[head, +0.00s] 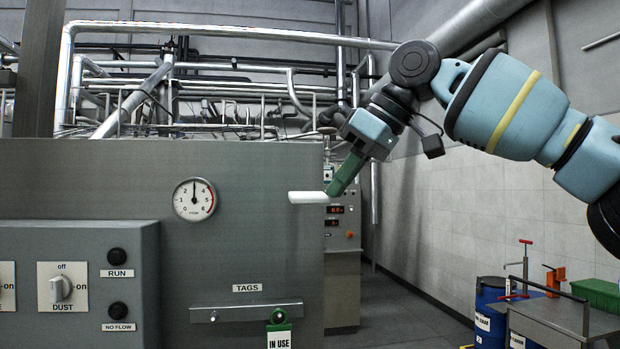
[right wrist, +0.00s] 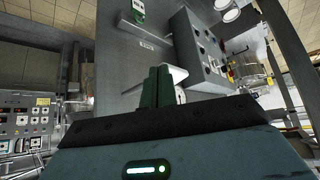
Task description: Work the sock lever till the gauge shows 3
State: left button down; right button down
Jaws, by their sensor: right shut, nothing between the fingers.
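The round gauge (head: 194,199) is on the grey cabinet wall, its needle straight up, midway between 2 and 4, about at 3. A white bar (head: 306,197), apparently the sock lever's handle, lies about level near the cabinet's right edge; I see no label on it. My right gripper (head: 332,190) has its green fingers shut and empty, with the tips at the bar's right end; I cannot tell whether they touch. In the right wrist view the shut fingers (right wrist: 157,88) partly hide a white piece (right wrist: 178,74), likely the same bar. My left gripper is not in view.
A grey control box (head: 80,240) with a DUST knob (head: 61,288) stands at the left. A tag rail (head: 246,312) holds a green IN USE tag (head: 279,335). A blue drum (head: 491,305) and a cart (head: 560,316) stand at the lower right. Floor between is clear.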

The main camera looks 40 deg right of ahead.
jog(key=v, duration=0.7)
jog(key=shift+s+r, duration=0.15)
jog(key=shift+r, duration=0.25)
jog(key=shift+d, duration=0.1)
dwell(1.3)
